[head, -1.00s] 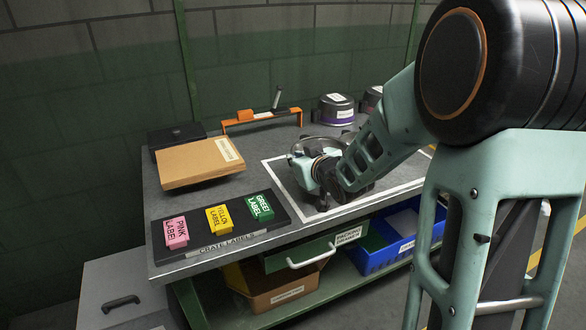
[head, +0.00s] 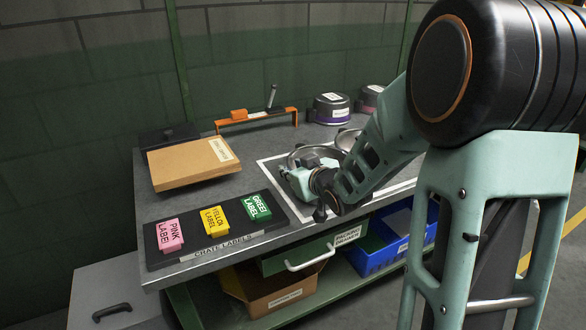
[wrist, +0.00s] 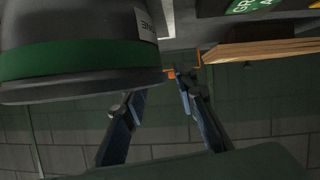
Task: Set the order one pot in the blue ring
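A dark pot with a green band (wrist: 80,62) fills the upper left of the upside-down wrist view, close to the camera. Part of its label reads "ONE". In the head view, a silvery open pot (head: 325,153) shows behind my gripper (head: 318,190), mostly covered by the gripper and arm. In the wrist view, my gripper's (wrist: 160,88) two fingers stand apart. The left fingertip goes behind the pot's rim, and the right one is outside it. Whether they pinch the pot wall is not visible. No blue ring can be made out.
Another silvery round piece (head: 347,138) lies behind. A purple-banded pot (head: 332,108) and a pink-banded one (head: 368,98) stand at the back. An orange frame (head: 256,117), a cardboard box (head: 190,165) and a label tray (head: 215,247) occupy the left. A blue bin (head: 380,255) is below.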

